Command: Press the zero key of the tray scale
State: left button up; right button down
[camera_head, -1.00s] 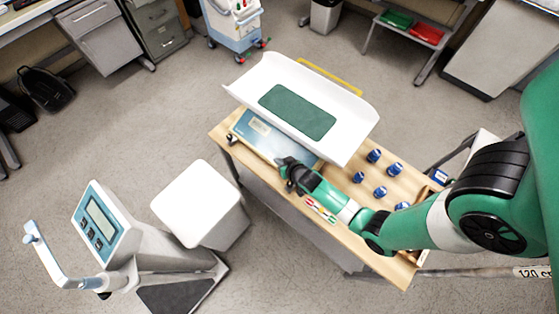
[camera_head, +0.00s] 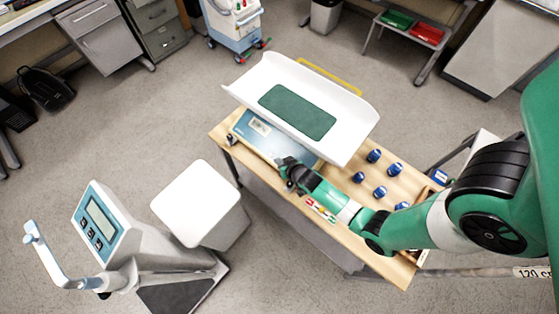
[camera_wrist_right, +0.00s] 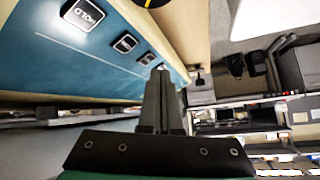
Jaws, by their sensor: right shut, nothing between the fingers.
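The tray scale has a white curved tray (camera_head: 352,128) with a green mat (camera_head: 297,110) and a blue front panel (camera_head: 243,134) with a small display (camera_head: 260,126). My right gripper (camera_head: 281,163) is shut and empty at the panel's front side. In the right wrist view its fingertips (camera_wrist_right: 161,74) point at the panel (camera_wrist_right: 60,60), by the far end of a row of dark square keys. The nearest key (camera_wrist_right: 82,14) reads HOLD; the others (camera_wrist_right: 125,42) (camera_wrist_right: 148,58) are too small to read. I cannot tell whether the fingertips touch a key. My left gripper is out of view.
The scale stands on a wooden-topped table (camera_head: 340,225) with several blue-capped vials (camera_head: 374,156) to its right. Coloured labels (camera_head: 320,210) lie near the front edge.

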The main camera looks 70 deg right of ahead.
jog(key=shift+f, duration=0.15)
jog(key=shift+d+f+b, duration=0.15)
jog(key=shift+f+b, duration=0.1)
jog(key=shift+b, duration=0.1)
jog(key=shift+s+d+f, duration=0.1)
jog(key=shift+f, duration=0.25)
dwell(0.5)
dwell(0.3)
jog(key=shift+a+r+p, duration=0.3)
jog(key=shift+r+p, duration=0.05)
jog(key=shift+r, duration=0.35)
jog(key=r+p, duration=0.1)
jog(key=a+r+p, duration=0.1)
jog(key=r, duration=0.1)
jog(key=w+r+p, duration=0.1)
jog(key=shift+a+r+p, duration=0.3)
jog(key=shift+a+r, duration=0.05)
jog(key=shift+a, duration=0.05)
dwell(0.6)
